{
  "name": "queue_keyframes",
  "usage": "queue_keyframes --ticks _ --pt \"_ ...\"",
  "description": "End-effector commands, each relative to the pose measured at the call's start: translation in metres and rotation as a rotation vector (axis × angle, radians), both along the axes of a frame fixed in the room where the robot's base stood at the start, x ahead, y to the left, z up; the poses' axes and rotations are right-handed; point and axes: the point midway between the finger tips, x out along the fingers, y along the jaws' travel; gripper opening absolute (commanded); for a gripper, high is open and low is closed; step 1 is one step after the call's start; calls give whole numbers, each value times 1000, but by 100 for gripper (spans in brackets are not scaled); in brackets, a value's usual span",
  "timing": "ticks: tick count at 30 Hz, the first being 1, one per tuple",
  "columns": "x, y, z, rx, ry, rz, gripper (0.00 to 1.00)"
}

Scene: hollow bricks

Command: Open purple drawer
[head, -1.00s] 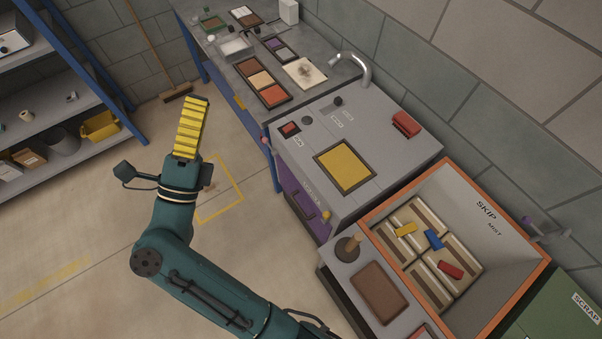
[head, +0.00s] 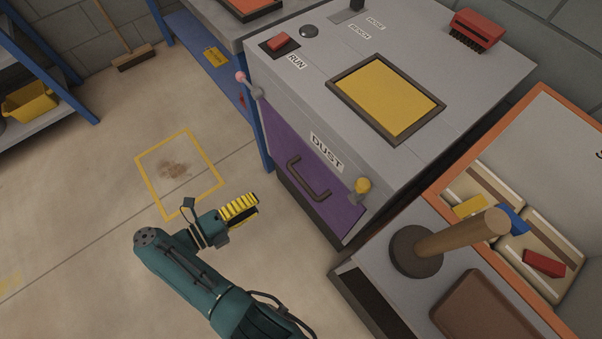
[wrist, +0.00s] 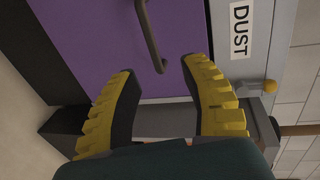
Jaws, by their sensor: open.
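The purple drawer (head: 290,165) is the front of the grey cabinet labelled DUST, and it looks shut. Its dark bar handle (head: 308,180) stands out from the front; it also shows in the wrist view (wrist: 150,38). My gripper (head: 245,212) is in front of the drawer, to the left of and below the handle in the head view. In the wrist view my gripper (wrist: 168,75) has its two yellow ribbed fingers spread apart, with nothing between them. The handle's near end lies just beyond the fingertips, toward the gap, not visibly touched.
A yellow knob (head: 361,186) and a pink-tipped lever (head: 241,77) flank the drawer's upper edge. A grey bench with a wooden-handled tool (head: 460,238) stands to the right. The floor (head: 90,200) left of the drawer is clear.

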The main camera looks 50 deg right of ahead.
Motion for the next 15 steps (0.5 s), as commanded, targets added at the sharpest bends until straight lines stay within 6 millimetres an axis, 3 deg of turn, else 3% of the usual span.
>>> queue_keyframes --ticks 1,8,15 --pt "2 2 -20 0 -4 3 45" --pt "0 -8 -21 -1 -4 5 45" --pt "-11 -59 -33 -1 -3 4 45"
